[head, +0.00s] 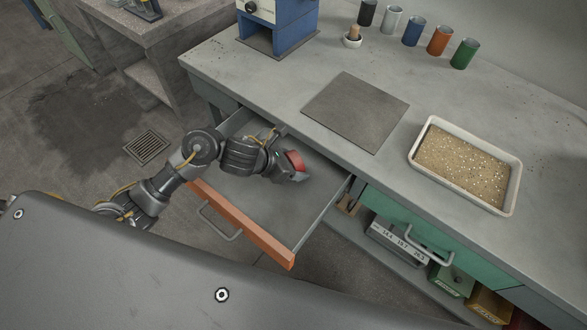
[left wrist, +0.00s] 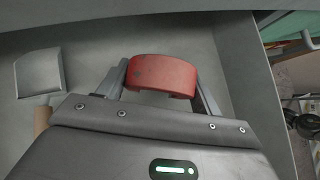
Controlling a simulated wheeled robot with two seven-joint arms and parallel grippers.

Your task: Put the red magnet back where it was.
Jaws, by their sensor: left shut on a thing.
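The red magnet (head: 294,160) is a small curved red piece. My left gripper (head: 291,168) is shut on it, inside or just above the open drawer (head: 243,224) with the orange front. In the left wrist view the magnet (left wrist: 162,76) sits between the two fingers of the left gripper (left wrist: 160,88), over the grey drawer floor. Whether the magnet touches the floor I cannot tell. My right gripper is not in view.
On the bench are a dark plate (head: 356,111), a tray of sand (head: 464,163), a blue machine (head: 279,28) and several coloured cups (head: 414,31). A green drawer (head: 425,230) is right of the open one.

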